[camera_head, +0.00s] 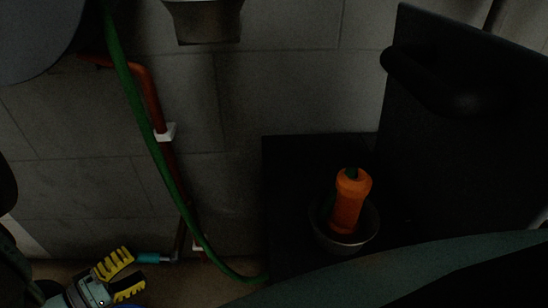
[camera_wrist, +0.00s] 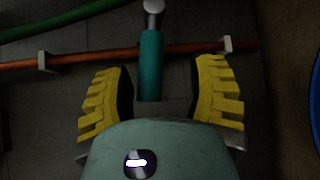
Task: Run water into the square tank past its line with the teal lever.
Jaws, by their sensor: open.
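The teal lever (camera_head: 152,258) is low at the left in the head view, at the bottom of the pipework by the wall. In the wrist view the teal lever (camera_wrist: 151,65) points toward me from a metal fitting. My gripper (camera_head: 122,273) has yellow ribbed fingers, spread open beside the lever's near end. In the wrist view my gripper (camera_wrist: 162,82) has a finger on each side of the lever, with clear gaps to both. I cannot make out the square tank or its line for certain.
A red-orange pipe (camera_wrist: 185,48) in white clips runs along the wall behind the lever. A green hose (camera_head: 157,155) hangs beside it. At right, an orange bottle-like thing (camera_head: 350,198) stands in a grey bowl (camera_head: 345,240) on a dark surface. A blue edge (camera_wrist: 317,90) shows at far right.

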